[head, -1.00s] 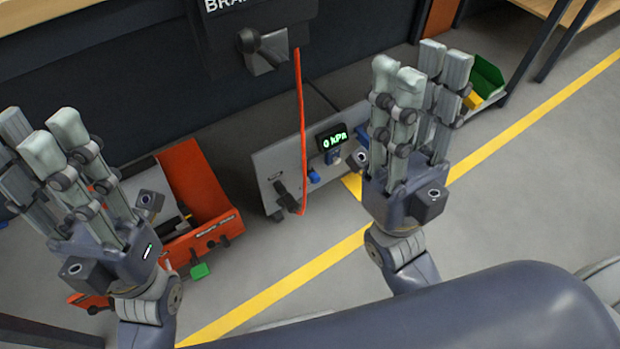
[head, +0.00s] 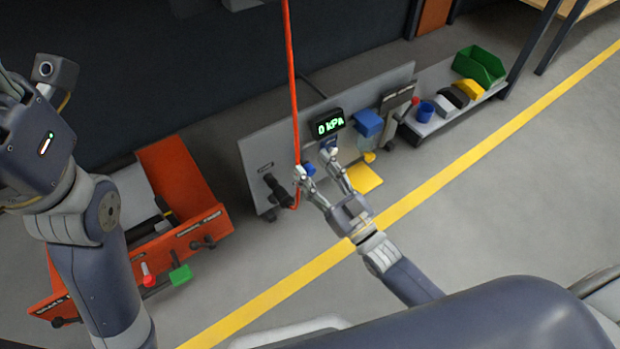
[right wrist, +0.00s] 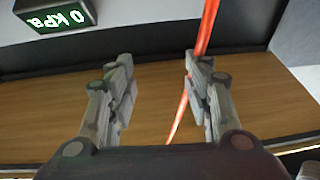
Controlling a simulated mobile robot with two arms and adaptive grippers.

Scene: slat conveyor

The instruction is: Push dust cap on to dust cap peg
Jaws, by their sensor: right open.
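A small blue piece (head: 309,169), possibly the dust cap, shows at the grey panel (head: 262,150) between the fingers of my right gripper (head: 316,163). I cannot tell whether it sits on a peg, and no peg can be made out. My right gripper is open in front of the panel, below the gauge (head: 329,123) that reads 0 kPa. In the right wrist view its fingers (right wrist: 158,92) are apart with no cap visible between them. My left gripper (head: 12,100) is at the left edge, with its fingers mostly cut off.
A red hose (head: 290,80) hangs down close by my right gripper, with a black fitting (head: 277,188) to its left. A blue box (head: 368,124) is on the panel's right. A red cart (head: 180,180) stands left. A shelf with a green bin (head: 480,66) stands right.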

